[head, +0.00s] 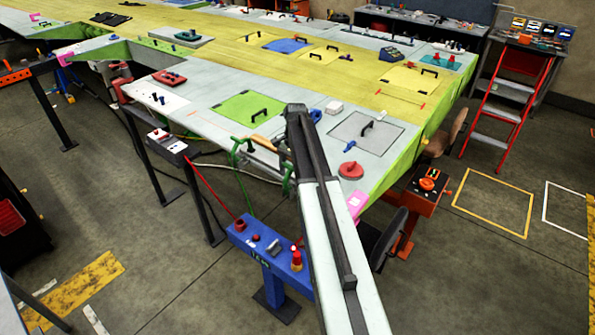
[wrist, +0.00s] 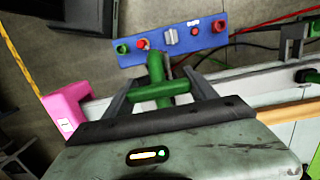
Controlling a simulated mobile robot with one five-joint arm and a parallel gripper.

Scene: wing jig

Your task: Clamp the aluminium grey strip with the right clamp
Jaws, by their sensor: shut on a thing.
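In the wrist view my gripper (wrist: 159,78) has a dark finger on each side of a green clamp part (wrist: 156,66), a thick bar with a short crosspiece, and is shut on it. This looks like the right clamp. A pale grey strip (wrist: 238,88) runs along the wing edge behind the fingers, to the right; I cannot tell whether the clamp's jaws touch it. In the head view another green clamp (head: 236,153) hangs at the wing's front edge, left of my arm. My gripper is mostly hidden behind my arm there.
A blue control post (head: 268,245) with red knobs stands below the wing edge, and its panel shows in the wrist view (wrist: 172,38). A pink block (wrist: 66,110) sits at the edge. A red round object (head: 350,170) lies on the wing (head: 210,122). Cables hang below.

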